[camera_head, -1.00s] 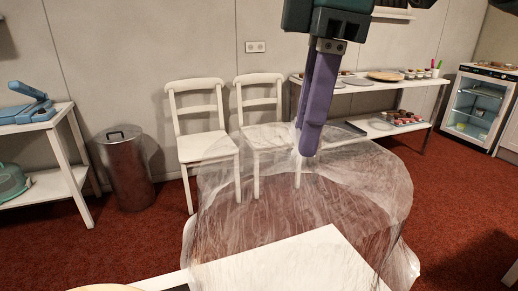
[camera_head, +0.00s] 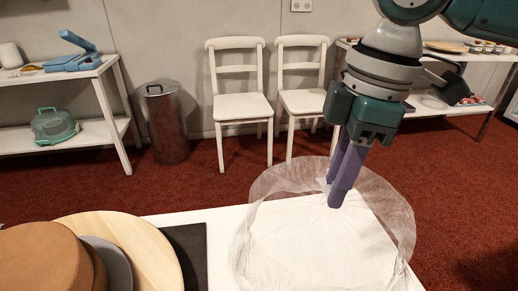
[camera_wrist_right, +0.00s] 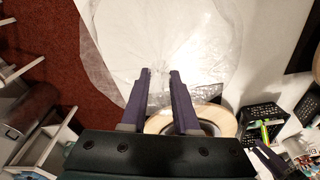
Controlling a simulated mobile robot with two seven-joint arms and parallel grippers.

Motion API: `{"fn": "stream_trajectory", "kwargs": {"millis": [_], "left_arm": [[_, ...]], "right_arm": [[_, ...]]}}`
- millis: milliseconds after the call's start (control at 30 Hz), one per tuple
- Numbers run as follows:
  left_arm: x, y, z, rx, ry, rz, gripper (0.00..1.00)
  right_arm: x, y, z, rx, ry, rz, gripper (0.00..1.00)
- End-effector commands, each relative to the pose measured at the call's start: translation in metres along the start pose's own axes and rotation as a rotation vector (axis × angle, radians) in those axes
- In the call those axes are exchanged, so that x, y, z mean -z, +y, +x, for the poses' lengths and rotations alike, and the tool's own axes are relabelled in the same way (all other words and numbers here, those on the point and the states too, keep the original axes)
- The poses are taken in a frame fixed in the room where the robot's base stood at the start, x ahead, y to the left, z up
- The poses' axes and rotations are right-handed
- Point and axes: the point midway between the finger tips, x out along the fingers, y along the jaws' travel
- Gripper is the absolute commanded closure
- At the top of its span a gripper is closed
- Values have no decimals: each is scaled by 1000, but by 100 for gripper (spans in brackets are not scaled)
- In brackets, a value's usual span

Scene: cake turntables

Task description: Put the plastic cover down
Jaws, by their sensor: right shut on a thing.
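The plastic cover (camera_head: 295,215) is a thin, see-through, wrinkled sheet, gathered at its top. My right gripper (camera_head: 335,201) comes in from the upper right and is shut on the gathered top. The cover spreads out below over the white table (camera_head: 222,225) at its right end; I cannot tell how much of it rests there. In the right wrist view the cover (camera_wrist_right: 165,35) spreads pale beyond my right fingertips (camera_wrist_right: 160,72). A small purple shape at that view's lower right may be my left gripper; its jaws are unclear.
A brown cake (camera_head: 45,258) and a round wooden board (camera_head: 135,245) are on the table at left, beside a dark mat (camera_head: 188,250). A black crate (camera_wrist_right: 262,118) shows in the right wrist view. Two white chairs (camera_head: 240,105), a metal bin (camera_head: 165,120) and shelves stand behind.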

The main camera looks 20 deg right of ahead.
Motion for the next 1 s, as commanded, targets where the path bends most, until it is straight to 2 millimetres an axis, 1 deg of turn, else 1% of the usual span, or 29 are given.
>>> {"fn": "stream_trajectory", "kwargs": {"millis": [167,300,400,633,767,800,1000], "left_arm": [[-1,0,3,-1,0,-1,50],[-2,2,8,-4,0,-3,50],[-3,3,10,-7,1,-7,50],[-2,4,9,-9,1,-9,50],[-3,4,10,-9,1,-9,50],[-2,4,9,-9,1,-9,50],[-3,4,10,-9,0,-8,50]], "right_arm": [[-2,0,14,1,-2,0,100],[-4,-1,37,3,-1,1,100],[-6,-1,48,1,-1,-1,100],[-6,0,48,-1,0,-1,100],[-6,0,51,0,-1,0,100],[-6,0,50,0,-1,0,67],[-6,0,50,0,0,0,44]]}}
